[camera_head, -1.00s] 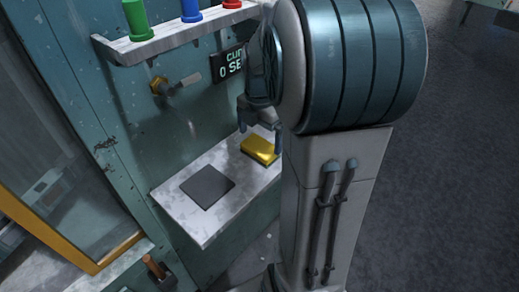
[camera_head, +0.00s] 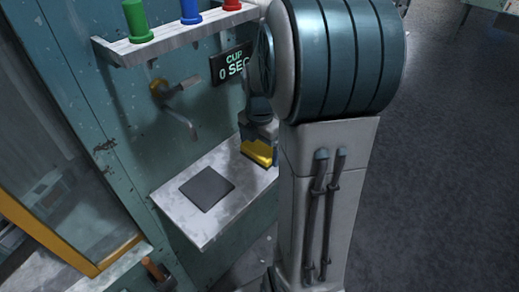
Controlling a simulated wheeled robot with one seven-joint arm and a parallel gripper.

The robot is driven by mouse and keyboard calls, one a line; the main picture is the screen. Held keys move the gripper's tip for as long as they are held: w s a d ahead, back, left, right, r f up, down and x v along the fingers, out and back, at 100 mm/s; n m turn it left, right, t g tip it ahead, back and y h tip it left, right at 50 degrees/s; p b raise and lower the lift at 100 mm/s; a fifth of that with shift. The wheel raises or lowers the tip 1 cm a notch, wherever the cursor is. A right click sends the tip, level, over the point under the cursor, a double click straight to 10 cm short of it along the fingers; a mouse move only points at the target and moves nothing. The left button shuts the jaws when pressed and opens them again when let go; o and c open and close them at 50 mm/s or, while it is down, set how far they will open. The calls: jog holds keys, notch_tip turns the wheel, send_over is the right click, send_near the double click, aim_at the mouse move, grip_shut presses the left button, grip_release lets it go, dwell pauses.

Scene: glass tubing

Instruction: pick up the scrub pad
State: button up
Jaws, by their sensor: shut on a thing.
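The yellow scrub pad (camera_head: 257,152) is at the right end of the pale shelf (camera_head: 215,225), partly hidden by my gripper. My gripper (camera_head: 258,143) is over the pad from above and shut on it. The pad is at or just above the shelf surface; I cannot tell whether it still touches. My arm hides the right side of the pad and the end of the shelf.
A dark square mat (camera_head: 206,188) lies on the shelf left of the pad. A faucet (camera_head: 182,122) juts from the teal wall above. An upper shelf (camera_head: 150,47) holds green, blue and red cylinders. A small sign (camera_head: 232,63) hangs on the wall.

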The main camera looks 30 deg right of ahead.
aim_at(260, 147)
jog(key=shift+r, duration=0.6)
notch_tip(260, 147, up, 3)
jog(key=shift+f, duration=0.15)
jog(key=s+d+r, duration=0.1)
jog(key=s+r, duration=0.6)
jog(key=s, duration=0.4)
jog(key=shift+s, duration=0.3)
jog(key=shift+d, duration=0.1)
jog(key=shift+o, duration=1.2)
jog(key=shift+c, duration=0.8)
